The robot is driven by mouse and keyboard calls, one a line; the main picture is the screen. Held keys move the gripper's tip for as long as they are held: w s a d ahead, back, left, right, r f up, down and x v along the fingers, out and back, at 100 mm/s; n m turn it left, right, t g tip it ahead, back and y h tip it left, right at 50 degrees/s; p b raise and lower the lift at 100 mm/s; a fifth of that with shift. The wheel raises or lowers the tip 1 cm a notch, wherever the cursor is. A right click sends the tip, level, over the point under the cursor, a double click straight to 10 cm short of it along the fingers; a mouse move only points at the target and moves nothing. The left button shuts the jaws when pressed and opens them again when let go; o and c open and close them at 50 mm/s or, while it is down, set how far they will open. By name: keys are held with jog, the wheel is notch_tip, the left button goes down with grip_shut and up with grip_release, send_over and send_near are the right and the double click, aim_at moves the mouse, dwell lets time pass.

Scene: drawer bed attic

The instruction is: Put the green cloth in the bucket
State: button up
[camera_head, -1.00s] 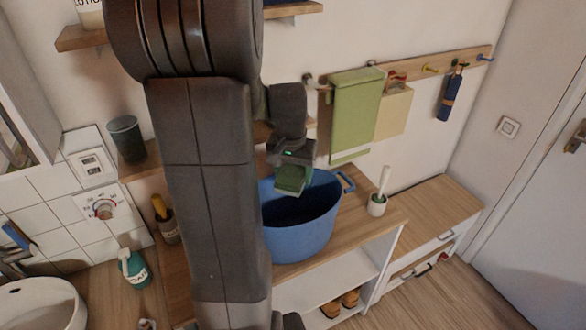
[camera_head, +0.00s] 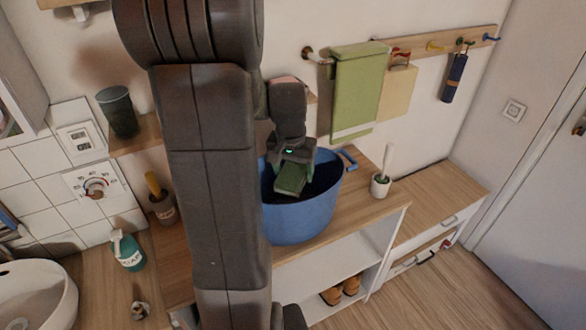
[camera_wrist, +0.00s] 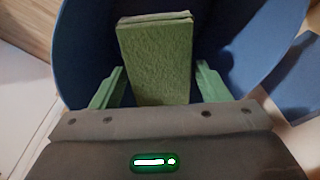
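The green cloth (camera_head: 291,179) is a folded, block-like bundle at the mouth of the blue bucket (camera_head: 303,220). In the wrist view the cloth (camera_wrist: 157,58) lies between my two greenish fingers, with narrow dark gaps on both sides. The bucket wall (camera_wrist: 85,35) surrounds it there. My gripper (camera_head: 291,168) points down over the bucket opening and looks open, its fingers apart from the cloth. I cannot tell whether the cloth touches the bucket's floor. The bucket's left side is hidden behind my arm.
The bucket stands on a wooden bench top (camera_head: 375,195). A brush in a white holder (camera_head: 381,180) is to its right. A green towel (camera_head: 358,90) hangs on the wall behind. A soap bottle (camera_head: 127,250) and a dark cup (camera_head: 118,112) are at the left.

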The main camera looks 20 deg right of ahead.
aim_at(293, 172)
jog(key=o, duration=0.3)
dwell(0.4)
notch_tip(293, 172, up, 7)
jog(key=p, duration=0.5)
jog(key=shift+r+p, duration=0.1)
jog(key=shift+p, duration=0.2)
jog(key=shift+s, duration=0.1)
